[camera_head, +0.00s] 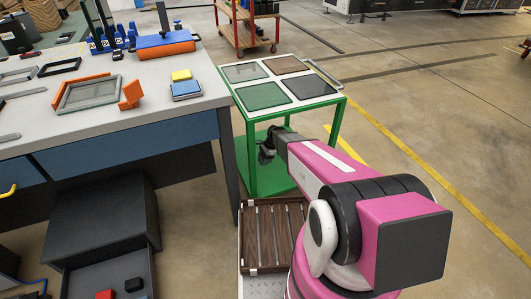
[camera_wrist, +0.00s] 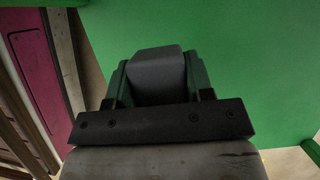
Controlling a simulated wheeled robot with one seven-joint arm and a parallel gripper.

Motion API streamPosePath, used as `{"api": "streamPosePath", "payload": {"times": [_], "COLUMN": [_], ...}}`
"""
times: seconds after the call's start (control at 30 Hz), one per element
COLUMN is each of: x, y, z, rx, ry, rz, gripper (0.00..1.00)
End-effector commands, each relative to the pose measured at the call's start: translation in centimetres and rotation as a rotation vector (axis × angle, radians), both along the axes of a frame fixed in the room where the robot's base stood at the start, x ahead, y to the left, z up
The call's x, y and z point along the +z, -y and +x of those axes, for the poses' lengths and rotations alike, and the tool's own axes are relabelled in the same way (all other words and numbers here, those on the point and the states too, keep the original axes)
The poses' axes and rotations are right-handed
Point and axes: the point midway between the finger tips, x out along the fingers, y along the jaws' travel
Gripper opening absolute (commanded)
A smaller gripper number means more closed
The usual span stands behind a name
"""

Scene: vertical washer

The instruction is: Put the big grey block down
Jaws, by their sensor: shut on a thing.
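The big grey block (camera_wrist: 156,78) is between the fingers of my gripper (camera_wrist: 155,62) in the wrist view. My gripper is shut on it. The green surface of the green cart (camera_wrist: 250,60) fills most of the view behind the block. I cannot tell whether the block touches it. In the head view my gripper (camera_head: 266,150) is beside the green cart (camera_head: 336,128), below the level of its white top. The block is small and dark there and hard to make out from the gripper.
The cart's white top holds several flat panels, including a green one (camera_head: 263,96). A workbench (camera_head: 130,105) with frames and small blocks stands to the left. A slatted wooden rack (camera_head: 270,235) is low in front of the cart. Open floor (camera_head: 450,110) lies to the right.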

Motion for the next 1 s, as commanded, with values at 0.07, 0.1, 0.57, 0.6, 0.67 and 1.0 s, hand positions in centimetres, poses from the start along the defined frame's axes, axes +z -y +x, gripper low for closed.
{"api": "streamPosePath", "payload": {"times": [0.07, 0.1, 0.57, 0.6, 0.67, 1.0], "x": [0.0, 0.0, -4.3, -4.8, -5.5, -7.2], "y": [-0.7, -0.9, 5.8, 6.5, 7.6, 10.3], "z": [0.7, 1.0, 1.9, 2.0, 2.0, 1.9], "rx": [0.000, 0.000, -0.002, -0.003, -0.002, 0.002], "ry": [0.000, 0.000, -0.001, -0.001, -0.001, 0.001], "rz": [0.000, 0.000, 0.000, 0.000, 0.000, 0.000], "gripper": [0.16, 0.16, 0.16, 0.16, 0.16, 0.16]}}
